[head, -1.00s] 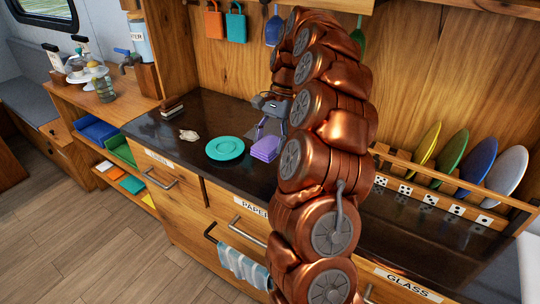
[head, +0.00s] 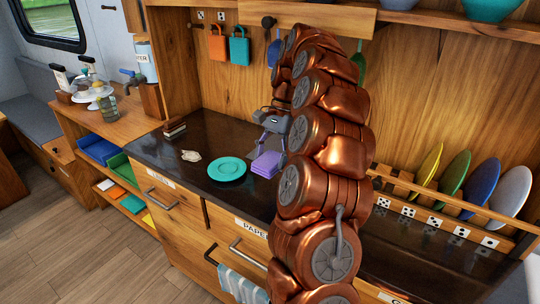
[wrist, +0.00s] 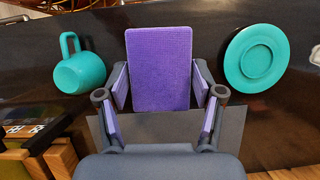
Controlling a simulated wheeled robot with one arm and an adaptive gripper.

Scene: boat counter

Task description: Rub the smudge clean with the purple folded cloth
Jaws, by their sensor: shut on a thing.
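The purple folded cloth (head: 267,164) is beside the teal saucer on the dark counter, at its right in the head view. In the wrist view the cloth (wrist: 160,68) is a flat textured block between my fingers. My gripper (wrist: 160,98) is shut on its near end. In the head view my gripper (head: 271,140) is just behind the cloth, partly hidden by my arm. A flat grey patch (wrist: 130,128) shows below the fingers in the wrist view; I cannot tell whether it is the smudge. No other smudge is clear.
The teal saucer (head: 227,170) and a teal mug (wrist: 80,68) flank the cloth in the wrist view. A crumpled pale item (head: 190,155) lies left of the saucer. A rack of coloured plates (head: 453,180) stands right. Open counter lies around the saucer.

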